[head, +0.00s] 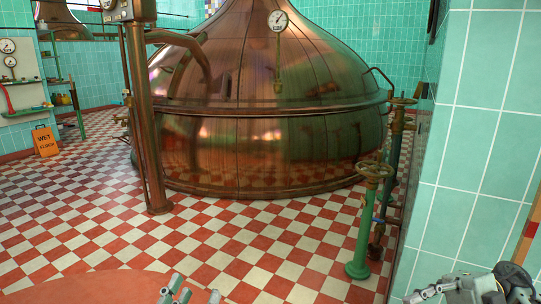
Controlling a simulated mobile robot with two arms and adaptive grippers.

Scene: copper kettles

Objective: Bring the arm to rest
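My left gripper (192,294) shows at the bottom edge, left of centre. Its grey fingertips stand apart with a gap between them, and nothing shows in the gap. The rest of it is cut off by the frame. Part of my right arm and gripper (430,292) shows in the bottom right corner, close to the tiled wall. Its fingers are too cut off to tell how they stand.
A large copper kettle (240,150) fills the middle. A copper pipe column (148,130) stands left of it. A green valve post (359,240) stands right, beside a green tiled wall (460,180). An orange sign (45,141) is far left. Checkered floor (230,250) between is clear.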

